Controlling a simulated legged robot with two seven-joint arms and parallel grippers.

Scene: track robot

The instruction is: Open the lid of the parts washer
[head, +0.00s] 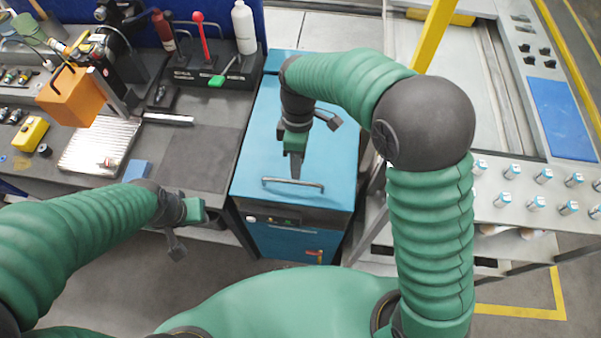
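The parts washer is a blue cabinet with a flat blue lid (335,165) in the middle of the head view. The lid lies shut, with a grey bar handle (293,184) along its front edge. Below it is a front panel (272,219) with small controls. My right gripper (297,172) points down over the lid, its tips close to the handle just behind the bar in the picture; I cannot tell whether they touch. Its finger gap does not show clearly. My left gripper (188,228) hangs left of the washer, apart from it, its finger gap also unclear.
A dark workbench (200,155) stands left of the washer, with a white bottle (243,28), red lever (199,35) and orange box (74,97). A metal table (510,185) with several small fittings stands right. Floor is clear at front left.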

